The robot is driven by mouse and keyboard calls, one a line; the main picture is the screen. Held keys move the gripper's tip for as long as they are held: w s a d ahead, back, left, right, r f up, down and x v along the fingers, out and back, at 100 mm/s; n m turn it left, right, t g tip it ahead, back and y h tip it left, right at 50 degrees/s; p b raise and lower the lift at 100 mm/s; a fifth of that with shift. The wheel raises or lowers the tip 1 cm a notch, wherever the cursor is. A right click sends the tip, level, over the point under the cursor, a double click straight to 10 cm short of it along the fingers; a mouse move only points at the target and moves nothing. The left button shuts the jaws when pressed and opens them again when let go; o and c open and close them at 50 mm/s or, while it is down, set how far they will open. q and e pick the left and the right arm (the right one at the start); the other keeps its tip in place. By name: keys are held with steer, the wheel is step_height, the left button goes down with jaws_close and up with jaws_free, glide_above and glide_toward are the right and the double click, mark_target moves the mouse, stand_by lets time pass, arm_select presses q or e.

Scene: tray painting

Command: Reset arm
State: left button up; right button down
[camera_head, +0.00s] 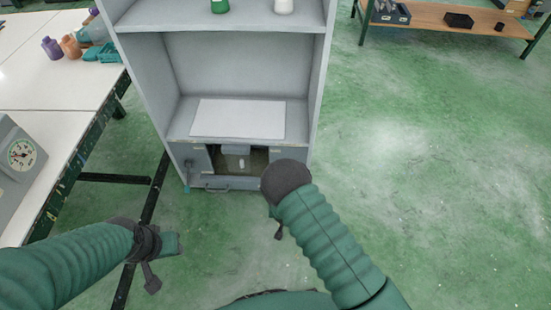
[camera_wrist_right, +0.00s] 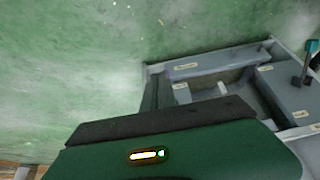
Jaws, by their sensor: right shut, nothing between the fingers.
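My left arm comes in from the left in the head view, and its gripper (camera_head: 160,262) hangs over the floor, apart from the cabinet. Its fingers are too small and turned away to show how far they are apart. My right arm reaches up from the bottom, and its dark wrist end covers the cabinet's lower right corner. The right gripper (camera_head: 277,228) is shut and empty, mostly hidden behind the wrist. In the right wrist view, a green housing with a dark edge fills the bottom.
A grey cabinet (camera_head: 174,75) stands ahead, with a pale panel (camera_head: 238,118) on its shelf and an opening below. Green and white bottles stand on its upper shelf. A white table (camera_head: 55,90) with bottles and a dial gauge (camera_head: 22,155) is at left.

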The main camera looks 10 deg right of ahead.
steer(key=s+r+g+y, duration=0.1)
steer(key=s+r, duration=0.2)
steer(key=r, duration=1.3)
steer(key=s+d+r+n+g, duration=0.1)
steer(key=s+d+r+n, duration=0.1)
steer(key=s+r, duration=0.55)
steer(key=s+d+r+n+g, duration=0.1)
steer(key=s+d+r, duration=0.2)
steer(key=s+r, duration=0.5)
step_height(320, 180, up, 24)
steer(key=p, duration=2.6)
steer(key=shift+a, duration=0.15)
steer(key=shift+r, duration=0.1)
